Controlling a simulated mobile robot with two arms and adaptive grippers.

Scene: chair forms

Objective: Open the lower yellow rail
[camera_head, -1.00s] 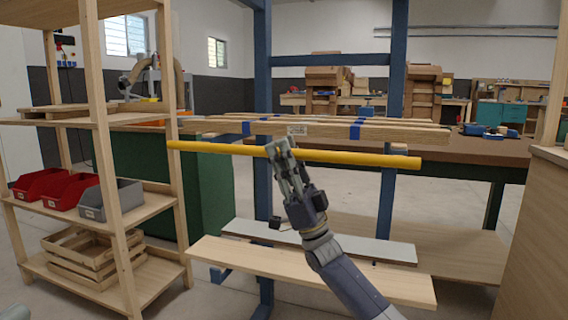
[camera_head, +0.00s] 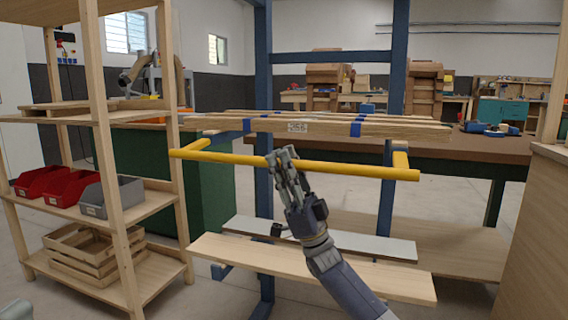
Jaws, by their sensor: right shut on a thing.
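The yellow rail (camera_head: 350,170) runs across the middle of the view, in front of the blue rack (camera_head: 263,110). Its two yellow side arms reach back toward the rack, one at each end. My right gripper (camera_head: 280,158) is shut on the rail, a little left of its middle. Its arm comes in from below right. The rail stands below and in front of a stack of wooden planks (camera_head: 390,131) with blue straps and a label. My left gripper does not show.
Below the rail are a grey board (camera_head: 390,247) and a light wooden board (camera_head: 310,268). A wooden shelf (camera_head: 105,170) with red bins (camera_head: 75,186), a grey bin (camera_head: 112,197) and a crate (camera_head: 85,258) stands at left. A wooden cabinet (camera_head: 535,240) stands at right.

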